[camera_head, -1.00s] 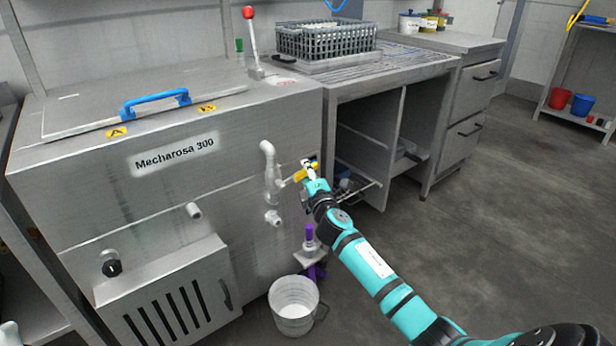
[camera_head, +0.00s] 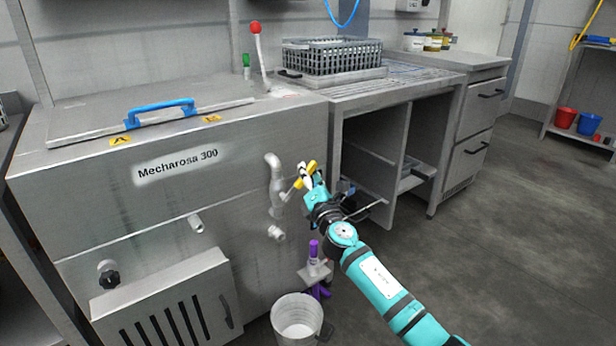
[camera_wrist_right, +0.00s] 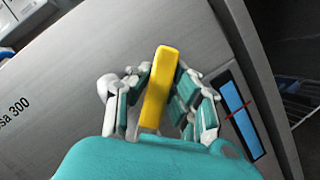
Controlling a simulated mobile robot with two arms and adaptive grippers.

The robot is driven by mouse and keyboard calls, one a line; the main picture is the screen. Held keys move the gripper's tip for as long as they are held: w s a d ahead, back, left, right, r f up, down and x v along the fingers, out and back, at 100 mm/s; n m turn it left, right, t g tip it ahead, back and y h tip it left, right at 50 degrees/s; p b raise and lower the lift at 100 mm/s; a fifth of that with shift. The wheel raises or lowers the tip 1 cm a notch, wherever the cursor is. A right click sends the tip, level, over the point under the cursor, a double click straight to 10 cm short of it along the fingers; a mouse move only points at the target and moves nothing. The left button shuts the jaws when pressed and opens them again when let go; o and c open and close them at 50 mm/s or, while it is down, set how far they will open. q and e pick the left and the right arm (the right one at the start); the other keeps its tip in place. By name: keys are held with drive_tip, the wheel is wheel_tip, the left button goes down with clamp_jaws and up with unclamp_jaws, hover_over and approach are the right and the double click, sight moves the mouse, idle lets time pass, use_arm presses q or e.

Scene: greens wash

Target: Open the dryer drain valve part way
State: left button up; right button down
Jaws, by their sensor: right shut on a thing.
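The drain valve is a grey pipe (camera_head: 275,185) on the front of the steel Mecharosa 300 machine, near its right end. Its yellow lever handle (camera_head: 311,168) is at my right gripper (camera_head: 307,180), whose fingers are closed around it. In the right wrist view the yellow handle (camera_wrist_right: 158,88) stands between the two fingers of my right gripper (camera_wrist_right: 157,100), tilted slightly. The pipe outlet (camera_head: 276,233) is bare and points out from the front. The valve body is not visible in the wrist view. My left gripper is not in view.
A white bucket (camera_head: 297,318) stands on the floor below the pipe, beside a purple-handled tool (camera_head: 314,262). An open steel bench (camera_head: 397,90) with a grey basket (camera_head: 332,56) is at the right.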

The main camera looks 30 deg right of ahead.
drive_tip(key=shift+f, duration=0.2)
drive_tip(key=c, duration=1.2)
unclamp_jaws()
drive_tip(key=shift+r, duration=0.1)
drive_tip(key=shift+o, duration=0.2)
drive_tip(key=v, duration=1.2)
drive_tip(key=shift+d, duration=0.1)
